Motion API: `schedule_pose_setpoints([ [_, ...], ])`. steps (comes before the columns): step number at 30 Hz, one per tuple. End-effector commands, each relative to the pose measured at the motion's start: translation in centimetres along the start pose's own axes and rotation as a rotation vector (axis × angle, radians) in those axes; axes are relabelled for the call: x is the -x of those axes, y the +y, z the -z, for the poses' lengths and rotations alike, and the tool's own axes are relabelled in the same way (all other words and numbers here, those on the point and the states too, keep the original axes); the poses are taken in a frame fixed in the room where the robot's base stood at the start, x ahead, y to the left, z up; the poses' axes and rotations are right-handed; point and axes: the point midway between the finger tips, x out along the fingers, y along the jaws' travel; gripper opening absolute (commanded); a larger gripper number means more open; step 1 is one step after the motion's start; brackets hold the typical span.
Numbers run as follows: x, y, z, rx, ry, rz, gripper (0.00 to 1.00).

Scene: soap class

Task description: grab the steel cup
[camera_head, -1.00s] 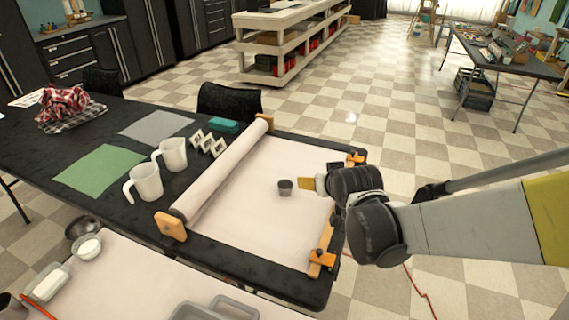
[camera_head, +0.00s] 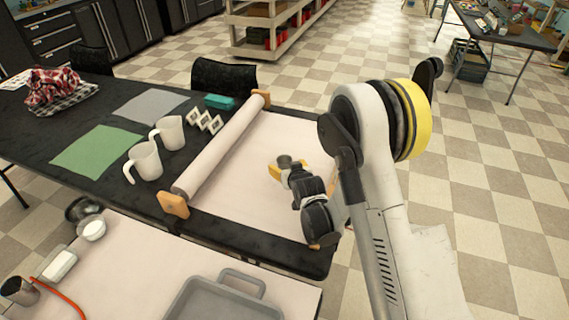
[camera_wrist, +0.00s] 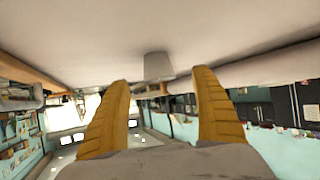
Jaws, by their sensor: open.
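A small grey metal-looking cup (camera_head: 284,161) stands upright on the white paper sheet, right of the paper roll. My gripper (camera_head: 285,170) is low over the sheet, right at the cup's near side, with its yellow fingers apart. In the wrist view, which is upside down, the cup (camera_wrist: 157,66) shows just beyond and between the two open fingertips (camera_wrist: 162,78). Nothing is held. Whether a finger touches the cup cannot be told. A larger steel cup (camera_head: 18,290) stands at the lower left on the nearer table.
The paper roll (camera_head: 222,146) on wooden holders lies left of the cup. Two white pitchers (camera_head: 146,163) stand farther left. A grey tray (camera_head: 225,303) and bowls (camera_head: 92,229) are on the nearer table. The paper around the cup is mostly clear.

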Motion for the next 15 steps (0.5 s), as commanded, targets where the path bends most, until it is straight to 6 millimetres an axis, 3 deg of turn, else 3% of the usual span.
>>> schedule_pose_setpoints([
  [10,-4.6,0.3,-0.7,0.000,-0.001,0.000,0.76],
  [15,-5.8,0.3,-0.4,0.000,-0.001,0.000,0.76],
])
